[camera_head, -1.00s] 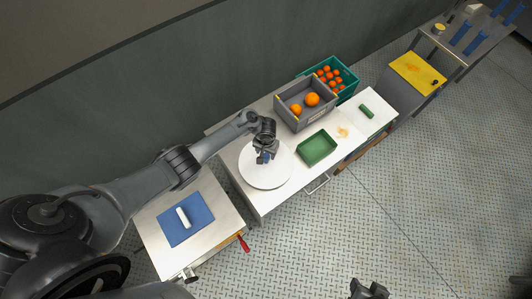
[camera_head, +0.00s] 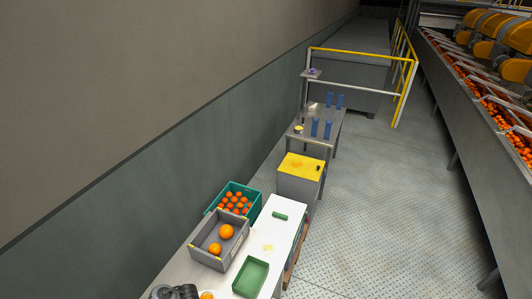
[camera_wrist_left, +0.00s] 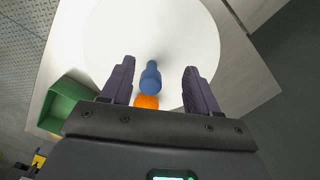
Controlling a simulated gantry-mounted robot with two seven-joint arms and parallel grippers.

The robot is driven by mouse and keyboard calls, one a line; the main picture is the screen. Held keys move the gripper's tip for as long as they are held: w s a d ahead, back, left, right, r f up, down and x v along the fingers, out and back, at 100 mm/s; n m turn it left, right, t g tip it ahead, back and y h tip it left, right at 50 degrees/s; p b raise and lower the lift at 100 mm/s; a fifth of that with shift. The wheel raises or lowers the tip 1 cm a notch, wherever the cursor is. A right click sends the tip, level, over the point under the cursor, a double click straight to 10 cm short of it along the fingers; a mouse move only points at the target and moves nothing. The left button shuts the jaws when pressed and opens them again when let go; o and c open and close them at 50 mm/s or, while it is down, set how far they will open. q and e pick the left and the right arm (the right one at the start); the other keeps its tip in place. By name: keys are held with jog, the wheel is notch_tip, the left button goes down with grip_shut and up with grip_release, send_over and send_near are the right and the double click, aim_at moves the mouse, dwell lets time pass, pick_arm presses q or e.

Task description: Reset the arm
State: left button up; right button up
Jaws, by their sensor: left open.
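My left gripper (camera_wrist_left: 159,66) is open in the left wrist view, its two dark fingers spread over a round white disc (camera_wrist_left: 110,30). Between and beyond the fingers is a blue rounded piece (camera_wrist_left: 151,76), with an orange thing (camera_wrist_left: 147,101) just below it in the picture. I cannot tell how far below the fingers they are, but neither finger appears to touch them. In the head view only a dark part of my left wrist shows at the bottom edge, beside an orange (camera_head: 207,295). My right gripper is not in view.
On the bench stand a green tray (camera_head: 251,277), a grey crate (camera_head: 208,258) with oranges and a teal crate (camera_head: 216,202) full of oranges. Beyond are a yellow-topped cabinet (camera_head: 300,167) and a table with blue posts. A conveyor (camera_head: 470,150) runs at the right; the floor between is clear.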

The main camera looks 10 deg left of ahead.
pick_arm(q)
jog(key=shift+g, duration=0.8)
jog(key=s+f, duration=0.1)
jog(key=s, duration=0.2)
jog(key=s+d+f, duration=0.1)
jog(key=s+f, duration=0.1)
jog(key=s, duration=0.1)
jog(key=s+f, duration=0.2)
jog(key=s, duration=0.1)
jog(key=shift+s+d+f, duration=0.2)
jog(key=shift+s+d, duration=0.05)
jog(key=shift+d, duration=0.15)
jog(key=s+d+t+h, duration=0.1)
jog(key=s+d, duration=0.7)
jog(key=s, duration=0.5)
jog(key=w+a+r+m+t, duration=0.1)
jog(key=a+r+m+t, duration=0.1)
jog(key=r, duration=1.3)
jog(key=w+a+r+m+t, duration=0.1)
jog(key=a+r+m+t, duration=0.1)
jog(key=r, duration=1.3)
jog(key=shift+w+r+m+t+y+p, duration=0.15)
jog(key=shift+w+m+t+y+p, duration=0.15)
jog(key=shift+t+y, duration=0.1)
jog(key=shift+d, duration=0.1)
